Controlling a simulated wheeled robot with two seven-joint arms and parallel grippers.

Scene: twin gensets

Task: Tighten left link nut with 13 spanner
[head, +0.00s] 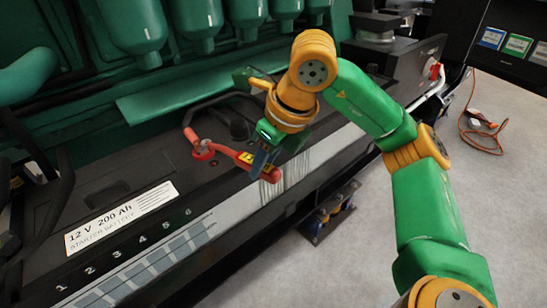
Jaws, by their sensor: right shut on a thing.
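My right gripper (264,160) is shut on the red handle of a spanner (235,155) with a yellow label. The spanner lies nearly level above the battery top, its head pointing left. The head is at a red-ringed terminal (203,151), where a small metal piece shows. I cannot tell whether the spanner jaw is seated on the nut; the nut is too small to make out. The black starter battery (90,263) is labelled 12 V 200 Ah. My left gripper is not in view.
A green engine (135,30) with rounded housings stands behind the battery. Dark cables (45,165) run at the left, and another passes behind the spanner. A small bracket (330,213) stands low by the battery's front edge.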

